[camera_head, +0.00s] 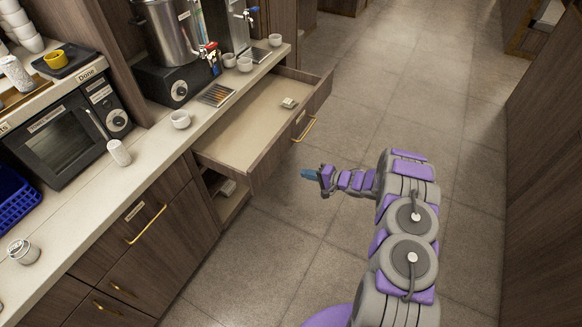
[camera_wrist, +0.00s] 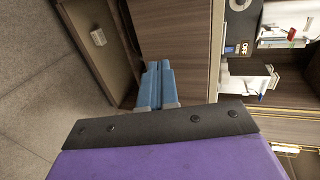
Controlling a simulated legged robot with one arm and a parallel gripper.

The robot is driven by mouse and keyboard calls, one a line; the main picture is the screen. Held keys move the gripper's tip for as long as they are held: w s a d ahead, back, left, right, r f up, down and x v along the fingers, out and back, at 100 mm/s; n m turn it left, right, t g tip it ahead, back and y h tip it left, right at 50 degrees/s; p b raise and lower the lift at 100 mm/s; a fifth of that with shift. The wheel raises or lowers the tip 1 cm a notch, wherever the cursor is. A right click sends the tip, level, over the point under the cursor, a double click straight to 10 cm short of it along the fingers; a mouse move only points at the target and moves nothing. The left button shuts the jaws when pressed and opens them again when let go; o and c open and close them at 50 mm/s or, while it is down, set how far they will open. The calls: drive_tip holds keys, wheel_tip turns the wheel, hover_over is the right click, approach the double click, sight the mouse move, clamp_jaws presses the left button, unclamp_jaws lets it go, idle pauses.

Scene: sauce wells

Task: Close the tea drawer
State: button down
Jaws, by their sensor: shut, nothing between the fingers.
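The tea drawer (camera_head: 248,131) stands pulled far out from the counter in the head view, with a brass handle (camera_head: 305,129) on its wooden front. A small pale item (camera_head: 289,103) lies inside it near the front. My gripper (camera_head: 306,174) is shut and empty, with blue fingertips. It is in front of the drawer, to the right of its near front corner, apart from the handle. In the wrist view the blue fingers (camera_wrist: 157,82) lie together, and a compartment with a small pale item (camera_wrist: 98,37) shows at the upper left.
An open lower compartment (camera_head: 227,194) is beneath the drawer. The counter (camera_head: 137,165) holds a microwave (camera_head: 62,137), metal dispensers, several cups and a drip tray (camera_head: 216,95). A closed drawer with a brass handle (camera_head: 147,225) is nearer. The tiled floor (camera_head: 390,85) to the right is clear.

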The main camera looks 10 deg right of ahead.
drive_tip(key=b, duration=0.3)
approach(269, 165)
drive_tip(key=w+a+f, duration=0.2)
drive_tip(key=a, duration=0.1)
drive_tip(key=shift+w+a+f, duration=0.1)
drive_tip(key=shift+w+f, duration=0.2)
drive_tip(key=shift+w, duration=0.1)
drive_tip(key=shift+w+a, duration=0.45)
drive_tip(key=shift+a, duration=0.05)
drive_tip(key=shift+w+a+r, duration=0.1)
drive_tip(key=shift+a, duration=0.3)
